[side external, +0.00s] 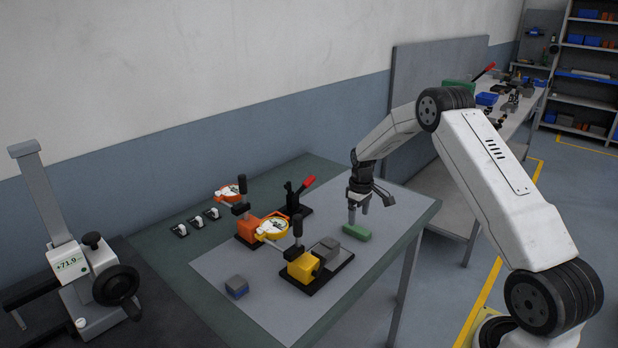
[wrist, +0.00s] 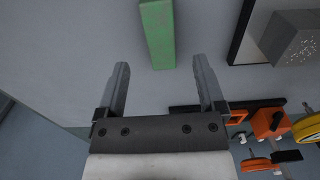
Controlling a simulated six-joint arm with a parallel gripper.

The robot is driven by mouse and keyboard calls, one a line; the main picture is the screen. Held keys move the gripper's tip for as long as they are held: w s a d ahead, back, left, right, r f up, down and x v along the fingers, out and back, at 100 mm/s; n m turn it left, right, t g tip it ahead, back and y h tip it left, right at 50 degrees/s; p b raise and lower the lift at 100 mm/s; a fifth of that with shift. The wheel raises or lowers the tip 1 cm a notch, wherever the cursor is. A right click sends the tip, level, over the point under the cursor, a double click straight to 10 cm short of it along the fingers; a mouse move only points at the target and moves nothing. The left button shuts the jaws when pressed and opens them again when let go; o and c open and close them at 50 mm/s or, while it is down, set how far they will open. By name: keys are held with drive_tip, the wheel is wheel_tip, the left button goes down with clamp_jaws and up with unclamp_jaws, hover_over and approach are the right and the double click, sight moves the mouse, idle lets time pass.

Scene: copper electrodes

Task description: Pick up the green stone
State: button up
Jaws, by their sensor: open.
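The green stone (side external: 357,232) is a small green block lying on the grey mat near the right end of the table. In the wrist view the green stone (wrist: 157,35) lies just beyond my fingertips, roughly in line with the gap between them. My gripper (side external: 358,208) points down above the stone in the side view. In the wrist view my gripper (wrist: 160,68) is open, with its two fingers apart and nothing clearly held. Whether the fingers touch the stone cannot be told.
A yellow fixture (side external: 303,266) with a grey block (side external: 325,249) stands left of the stone. An orange fixture (side external: 250,228) with dial gauges and a red-handled clamp (side external: 300,190) are behind. A grey-blue block (side external: 236,287) lies front left.

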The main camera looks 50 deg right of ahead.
sight(357, 228)
drive_tip(key=shift+f, duration=2.55)
clamp_jaws()
